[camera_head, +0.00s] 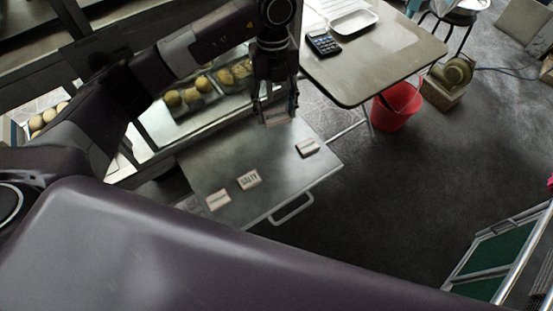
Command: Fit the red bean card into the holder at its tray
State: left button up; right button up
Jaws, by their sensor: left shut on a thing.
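My left gripper (277,108) comes down from the top middle and is shut on a small, pale pinkish card (278,117). Its lettering is too small to read, so I cannot confirm it is the red bean card. The card is at the far edge of the grey metal surface (225,155), near the bun trays; I cannot tell whether it touches a holder. A card reading "SALTY" (249,179) and another lettered card (218,199) lie on the metal surface. A small pale block-like piece (307,147) sits near its right edge. My right gripper is out of view.
Trays of round buns (198,87) stand behind the metal surface, with more buns (48,116) at far left. A table (385,60) with a calculator (324,42) and white tray (352,22) is upper right. A red bucket (397,106) stands below it.

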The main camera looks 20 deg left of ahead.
aim_at(277, 161)
pick_arm(q)
jog(key=shift+f+n, duration=0.4)
jog(key=shift+n, duration=0.3)
notch_tip(277, 161, down, 20)
jog(key=shift+p, duration=0.35)
jog(key=shift+f, duration=0.15)
jog(key=o, duration=1.2)
notch_tip(277, 161, up, 12)
jog(key=w, duration=0.1)
jog(key=shift+a, duration=0.4)
